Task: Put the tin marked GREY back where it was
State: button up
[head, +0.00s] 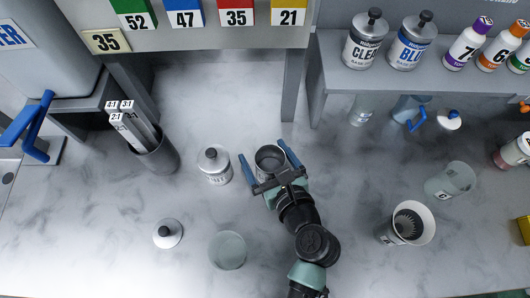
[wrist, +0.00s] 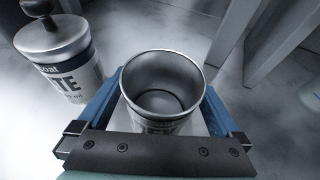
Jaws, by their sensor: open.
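An open, lidless metal tin (head: 270,156) stands upright on the counter between the blue fingers of my gripper (head: 266,161). In the wrist view the tin (wrist: 164,78) looks empty inside, with one finger on each side; its label is mostly hidden, so I cannot read GREY on it. My gripper (wrist: 163,100) is open around it. A lidded tin (head: 215,170) stands just left of the gripper; in the wrist view this tin (wrist: 68,75) shows label letters ending in "TE". A loose lid with a dark knob (head: 168,233) lies at the lower left.
A shelf (head: 440,82) at the upper right bears tins marked CLEAR (head: 365,40) and BLUE (head: 411,42), and numbered bottles. A clear cup (head: 227,250) stands in front. A holder with numbered sticks (head: 158,158) is at left. Cups (head: 450,180) stand at right. The counter behind the tin is bare.

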jog(key=v, duration=1.2)
jog(key=shift+d+r, duration=0.1)
jog(key=shift+r, duration=0.05)
